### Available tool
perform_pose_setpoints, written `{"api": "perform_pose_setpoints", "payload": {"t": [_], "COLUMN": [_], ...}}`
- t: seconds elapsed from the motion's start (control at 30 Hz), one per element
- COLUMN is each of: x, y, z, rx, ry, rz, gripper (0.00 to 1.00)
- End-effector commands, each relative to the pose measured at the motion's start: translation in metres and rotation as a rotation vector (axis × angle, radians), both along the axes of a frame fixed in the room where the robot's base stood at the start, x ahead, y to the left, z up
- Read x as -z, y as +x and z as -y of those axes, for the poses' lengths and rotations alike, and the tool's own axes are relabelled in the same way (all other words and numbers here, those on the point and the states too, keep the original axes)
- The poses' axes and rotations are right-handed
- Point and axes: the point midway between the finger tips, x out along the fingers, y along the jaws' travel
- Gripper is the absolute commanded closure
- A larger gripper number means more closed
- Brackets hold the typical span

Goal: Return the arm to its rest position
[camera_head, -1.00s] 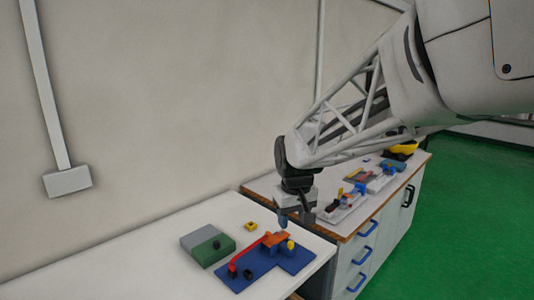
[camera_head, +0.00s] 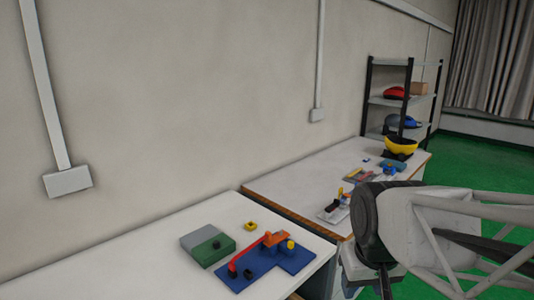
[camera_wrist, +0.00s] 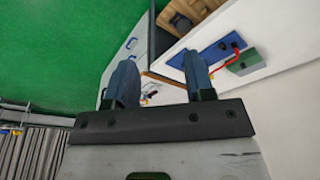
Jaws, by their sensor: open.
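My gripper (camera_wrist: 160,82) shows in the wrist view with its two blue-grey fingers apart and nothing between them. In the head view my arm's end is at the lower right, in front of the far bench's drawers; the fingertips are hard to make out there. It is clear of both benches' tops. The near bench carries a blue base (camera_head: 262,270) with a red sloping piece (camera_head: 250,252) and an orange block (camera_head: 275,239). This blue base also shows in the wrist view (camera_wrist: 212,55).
A grey and green block (camera_head: 207,244) and a small yellow piece (camera_head: 250,226) lie on the near bench (camera_head: 130,265). The far bench (camera_head: 290,187) holds small parts and a yellow bowl-like thing (camera_head: 400,146). A shelf rack (camera_head: 390,101) stands behind. Green floor is open at right.

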Motion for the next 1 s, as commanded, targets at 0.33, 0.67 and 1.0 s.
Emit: {"api": "perform_pose_setpoints", "payload": {"t": [0.33, 0.67, 1.0], "x": [0.013, 0.015, 0.015], "y": [-0.049, -0.053, -0.053], "z": [0.013, 0.014, 0.014], "rx": [0.069, 0.075, 0.074], "ry": [0.007, 0.007, 0.007], "rz": [0.021, 0.022, 0.022], "gripper": [0.51, 0.51, 0.51]}}
